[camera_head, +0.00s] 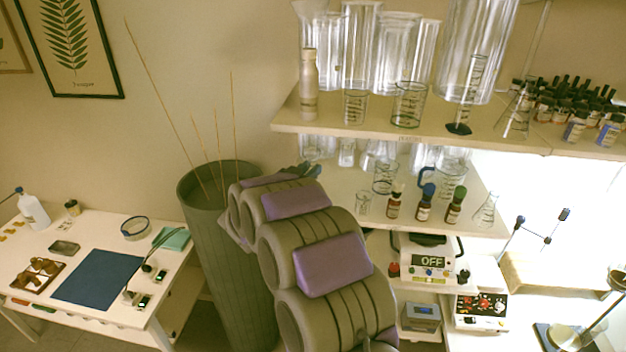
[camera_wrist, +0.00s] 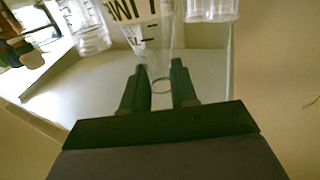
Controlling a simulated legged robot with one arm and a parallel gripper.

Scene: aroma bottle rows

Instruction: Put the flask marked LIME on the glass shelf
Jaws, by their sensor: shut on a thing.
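In the wrist view a clear glass flask (camera_wrist: 150,38) carries a pale label whose dark letters, upside down, appear to read LIME. Its narrow neck is between the two dark fingers of my gripper (camera_wrist: 160,88), which is shut on it. In the head view only dark parts of my gripper (camera_head: 308,171) show past my arm, near the left end of the lower shelf; the held flask cannot be made out there. The upper shelf (camera_head: 400,134) bears clear glassware and has a small unreadable label on its edge. The lower shelf (camera_head: 440,216) bears bottles and glassware.
Brown dropper bottles (camera_head: 424,208) and a conical flask (camera_head: 485,212) stand on the lower shelf. Many small bottles (camera_head: 580,112) crowd the upper shelf's right end. A device marked OFF (camera_head: 432,262) sits below. A tall green bin (camera_head: 215,235) stands left of my arm.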

